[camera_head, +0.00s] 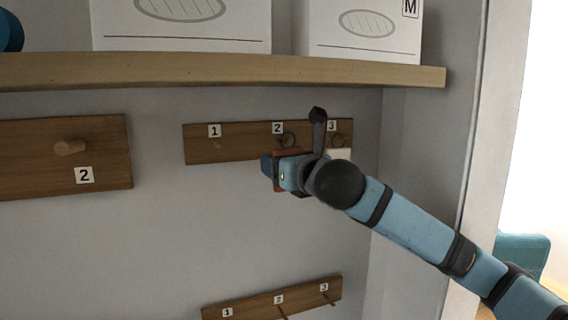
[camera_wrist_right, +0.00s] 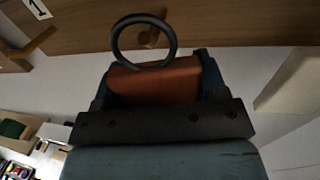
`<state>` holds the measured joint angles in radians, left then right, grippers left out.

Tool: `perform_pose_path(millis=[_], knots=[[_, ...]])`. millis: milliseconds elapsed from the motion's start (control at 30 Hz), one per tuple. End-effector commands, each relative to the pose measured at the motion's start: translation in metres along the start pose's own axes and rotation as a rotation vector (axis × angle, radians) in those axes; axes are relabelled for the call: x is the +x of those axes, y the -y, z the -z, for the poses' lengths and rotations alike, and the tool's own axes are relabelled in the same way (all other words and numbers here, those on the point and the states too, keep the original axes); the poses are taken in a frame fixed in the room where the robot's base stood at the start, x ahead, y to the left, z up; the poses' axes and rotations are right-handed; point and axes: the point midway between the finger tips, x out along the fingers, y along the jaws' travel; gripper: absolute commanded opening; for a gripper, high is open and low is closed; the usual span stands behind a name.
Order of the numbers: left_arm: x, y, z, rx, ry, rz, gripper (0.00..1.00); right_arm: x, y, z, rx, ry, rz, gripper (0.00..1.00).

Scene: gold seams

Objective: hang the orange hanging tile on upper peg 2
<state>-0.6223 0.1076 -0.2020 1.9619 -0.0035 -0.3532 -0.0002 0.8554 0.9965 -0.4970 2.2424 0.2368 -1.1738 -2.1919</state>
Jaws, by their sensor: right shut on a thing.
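My right gripper (camera_head: 276,173) is shut on the orange hanging tile (camera_wrist_right: 155,84), just in front of the upper peg board (camera_head: 240,146). In the head view the tile (camera_head: 277,184) is mostly hidden by the gripper. The tile's dark ring (camera_wrist_right: 143,40) points up and also shows just under label 2 (camera_head: 288,140). In the right wrist view, upper peg 2 (camera_wrist_right: 151,38) appears inside the ring's outline. I cannot tell whether the ring is around the peg or only in front of it. My left gripper is not in view.
A cream tile (camera_head: 341,153) hangs at peg 3, close to my right gripper. Peg 1 (camera_head: 217,146) is bare. A wooden shelf (camera_head: 230,70) with white boxes (camera_head: 365,28) is above. A lower peg board (camera_head: 272,300) and another board (camera_head: 35,155) are on the wall.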

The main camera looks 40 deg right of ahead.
Motion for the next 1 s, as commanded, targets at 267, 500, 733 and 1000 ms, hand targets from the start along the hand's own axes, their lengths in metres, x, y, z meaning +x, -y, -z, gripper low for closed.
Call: perform_pose_path(millis=[267,500,733,1000], knots=[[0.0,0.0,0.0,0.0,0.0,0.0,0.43,0.0034,0.0009,-0.0003,0.0,0.0,0.001,0.39],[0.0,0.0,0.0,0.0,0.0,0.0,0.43,0.0089,0.0016,-0.0002,0.0,0.001,0.0,0.39],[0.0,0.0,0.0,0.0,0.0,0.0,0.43,0.0099,0.0018,-0.0002,0.0,0.001,0.0,0.39],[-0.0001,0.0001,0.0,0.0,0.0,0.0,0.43,0.0097,0.0024,-0.0011,-0.002,0.002,0.001,0.39]])
